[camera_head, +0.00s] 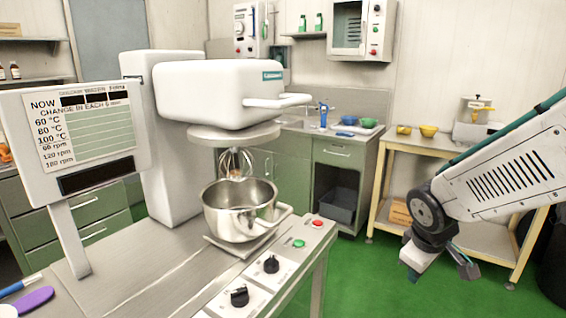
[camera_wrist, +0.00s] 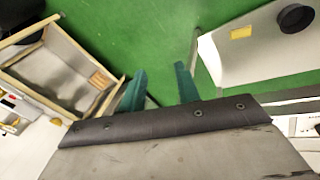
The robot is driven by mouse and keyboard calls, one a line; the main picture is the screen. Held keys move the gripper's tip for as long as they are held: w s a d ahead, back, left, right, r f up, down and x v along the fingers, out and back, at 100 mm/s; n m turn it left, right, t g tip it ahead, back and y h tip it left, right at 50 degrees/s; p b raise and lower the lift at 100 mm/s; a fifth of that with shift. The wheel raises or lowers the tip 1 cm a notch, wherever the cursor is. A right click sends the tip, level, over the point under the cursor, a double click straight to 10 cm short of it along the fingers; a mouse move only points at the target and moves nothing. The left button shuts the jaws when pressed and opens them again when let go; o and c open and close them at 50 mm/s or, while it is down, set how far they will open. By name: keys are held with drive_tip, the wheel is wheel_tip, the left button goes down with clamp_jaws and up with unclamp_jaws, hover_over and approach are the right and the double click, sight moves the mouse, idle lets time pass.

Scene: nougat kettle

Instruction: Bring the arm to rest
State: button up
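My arm reaches in from the right edge of the head view, angled down to the left. My gripper (camera_head: 440,266) hangs at its end over the green floor, to the right of the mixer table and apart from it. In the wrist view my gripper (camera_wrist: 161,80) shows two teal fingers spread apart, with only green floor between them. It holds nothing.
A white mixer (camera_head: 215,92) stands on the table with a steel bowl (camera_head: 240,212) under its whisk. Knobs and buttons line the table's right side. A cream-framed bench (camera_head: 415,143) stands behind my arm. Green floor (camera_head: 360,280) is clear between.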

drive_tip(key=s+a+r+m+g+y, duration=0.1)
drive_tip(key=s+r+m, duration=0.2)
drive_tip(key=s, duration=0.7)
drive_tip(key=s+a+r+m+g+y, duration=0.1)
drive_tip(key=s+r+m, duration=0.2)
drive_tip(key=s+r, duration=0.3)
drive_tip(key=s, duration=0.5)
drive_tip(key=shift+a+r+m, duration=0.2)
drive_tip(key=shift+r+m, duration=0.2)
